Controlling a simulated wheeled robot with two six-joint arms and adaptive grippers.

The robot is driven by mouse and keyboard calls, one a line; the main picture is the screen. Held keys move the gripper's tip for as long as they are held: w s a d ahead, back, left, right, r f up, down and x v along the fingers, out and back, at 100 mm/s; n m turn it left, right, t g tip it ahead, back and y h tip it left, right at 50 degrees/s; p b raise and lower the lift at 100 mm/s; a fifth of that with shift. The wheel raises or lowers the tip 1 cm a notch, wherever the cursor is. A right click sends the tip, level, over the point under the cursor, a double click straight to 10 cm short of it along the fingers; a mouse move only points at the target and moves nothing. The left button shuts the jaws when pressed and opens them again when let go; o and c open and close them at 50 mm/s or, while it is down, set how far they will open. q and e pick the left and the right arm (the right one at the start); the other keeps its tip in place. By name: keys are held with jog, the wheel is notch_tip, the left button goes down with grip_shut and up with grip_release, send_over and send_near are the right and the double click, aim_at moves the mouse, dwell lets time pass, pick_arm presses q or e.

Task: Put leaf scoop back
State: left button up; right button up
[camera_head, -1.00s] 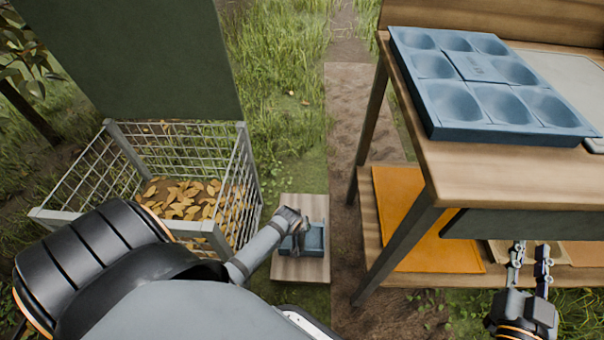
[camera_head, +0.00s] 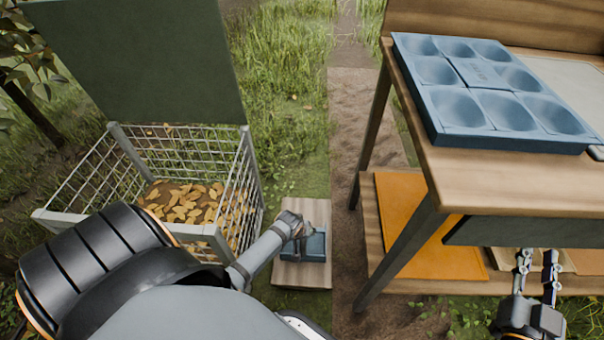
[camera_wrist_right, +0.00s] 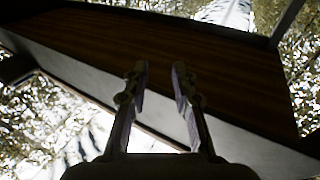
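A small blue tray-like item (camera_head: 316,247) sits on a low wooden stand (camera_head: 303,275) at the centre. I cannot tell whether it is the leaf scoop or its holder. My left gripper (camera_head: 304,242) points down right at the blue item. Its fingers are small and partly hidden by the wrist, so its grip is unclear. My right gripper (camera_head: 537,262) is in front of the workbench, below its top. In the right wrist view its fingers (camera_wrist_right: 160,75) are apart with nothing between them.
A wire bin (camera_head: 218,232) with yellow leaves (camera_head: 185,200) stands left of the wooden stand, a dark green panel (camera_head: 140,65) behind it. The workbench (camera_head: 480,185) on the right carries a blue moulded tray (camera_head: 440,130); an orange mat (camera_head: 400,210) lies on its lower shelf. A dirt path runs between.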

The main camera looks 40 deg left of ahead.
pick_arm(q)
jog(key=shift+p+v, duration=0.6)
jog(key=shift+v, duration=0.45)
jog(key=shift+p+v, duration=0.65)
jog(key=shift+v, duration=0.5)
pick_arm(e)
jog(key=s+f+g, duration=0.5)
jog(key=f, duration=0.5)
jog(key=s+f+g, duration=0.5)
jog(key=f, duration=0.6)
pick_arm(q)
jog(key=shift+p+v, duration=0.5)
jog(key=shift+v, duration=0.4)
jog(key=s+d+r+m+h+p, duration=0.1)
jog(key=s+d+r+m, duration=0.2)
jog(key=s+r, duration=0.2)
jog(key=s+d+r+m+g+p, duration=0.1)
jog(key=s+d+r+m, duration=0.2)
jog(key=s, duration=0.5)
notch_tip(320, 180, up, 3)
jog(key=shift+d+f+m+h+p, duration=0.25)
jog(key=shift+m+h+p, duration=0.15)
jog(key=shift+m, duration=0.3)
pick_arm(e)
jog(key=s+f+g, duration=0.2)
jog(key=s+g, duration=0.4)
jog(key=s, duration=0.1)
jog(key=shift+s+a, duration=0.3)
jog(key=shift+s, duration=0.05)
